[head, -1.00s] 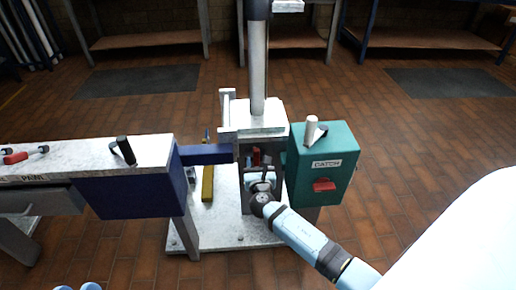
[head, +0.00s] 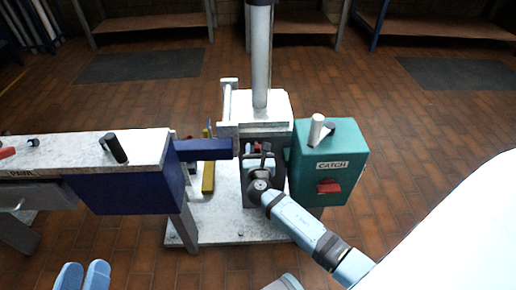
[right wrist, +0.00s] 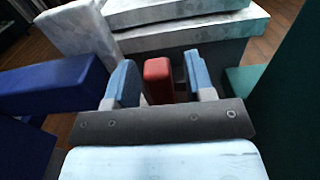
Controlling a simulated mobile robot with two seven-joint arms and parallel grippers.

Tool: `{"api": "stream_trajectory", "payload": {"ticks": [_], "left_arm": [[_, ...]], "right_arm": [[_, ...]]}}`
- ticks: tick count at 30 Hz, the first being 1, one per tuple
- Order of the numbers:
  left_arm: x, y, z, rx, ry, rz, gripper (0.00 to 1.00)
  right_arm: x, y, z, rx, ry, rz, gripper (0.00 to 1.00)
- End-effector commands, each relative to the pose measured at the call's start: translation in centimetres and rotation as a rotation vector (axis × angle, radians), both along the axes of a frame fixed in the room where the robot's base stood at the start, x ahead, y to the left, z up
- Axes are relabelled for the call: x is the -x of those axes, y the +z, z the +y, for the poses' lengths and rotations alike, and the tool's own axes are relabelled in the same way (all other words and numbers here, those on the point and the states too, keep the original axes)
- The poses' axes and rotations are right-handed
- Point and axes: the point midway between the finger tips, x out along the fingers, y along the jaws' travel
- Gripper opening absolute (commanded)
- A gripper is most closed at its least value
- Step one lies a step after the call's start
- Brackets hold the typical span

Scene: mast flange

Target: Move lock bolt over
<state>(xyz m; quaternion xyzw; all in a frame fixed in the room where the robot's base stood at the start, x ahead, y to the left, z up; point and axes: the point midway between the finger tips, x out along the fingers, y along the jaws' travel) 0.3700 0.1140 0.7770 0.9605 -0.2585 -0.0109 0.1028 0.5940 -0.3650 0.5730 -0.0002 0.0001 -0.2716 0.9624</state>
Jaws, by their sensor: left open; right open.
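A red block (right wrist: 159,80), which may be the lock bolt's grip, stands in the opening at the foot of the mast (head: 260,65). My right gripper (right wrist: 161,82) is open there, with one blue finger on each side of the block and visible gaps. In the head view my right gripper (head: 258,155) reaches into this opening and mostly hides the block. My left gripper (head: 83,275) is open and empty at the lower left edge, away from the mast. The bolt's body and seat are hidden.
A green box (head: 340,145) marked CATCH, with a red lever (head: 328,187), stands close right of my right gripper. A dark blue bar (head: 205,150) runs from a blue housing (head: 130,194) to the mast foot at left. A yellow bar (head: 208,178) stands on the base plate (head: 225,225).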

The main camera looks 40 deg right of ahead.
Motion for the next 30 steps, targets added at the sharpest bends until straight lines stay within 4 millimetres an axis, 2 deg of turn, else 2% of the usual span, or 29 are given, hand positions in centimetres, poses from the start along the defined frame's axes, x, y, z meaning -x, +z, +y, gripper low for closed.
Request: {"api": "stream_trajectory", "payload": {"ticks": [4,10,16,21,24,30], "left_arm": [[0.1,-0.1,0.0,-0.001,0.0,0.002,0.43],[0.1,-0.1,0.0,-0.001,-0.001,0.003,0.43],[0.0,0.4,0.0,0.001,0.001,-0.001,0.43],[0.1,2.8,0.2,0.035,0.024,-0.065,0.43],[0.2,3.5,0.3,0.05,0.031,-0.092,0.43],[0.2,3.6,0.3,0.055,0.034,-0.104,0.43]], "right_arm": [[0.0,0.0,0.0,0.0,0.0,0.0,0.47],[0.0,0.0,0.0,0.0,0.0,0.0,0.01],[0.5,0.1,0.3,-0.001,0.001,0.002,0.0],[3.2,0.3,1.9,-0.001,0.002,0.005,0.0],[4.3,0.2,2.6,-0.001,0.0,0.003,0.0],[4.7,-0.1,2.9,-0.001,0.001,0.001,0.0]]}}
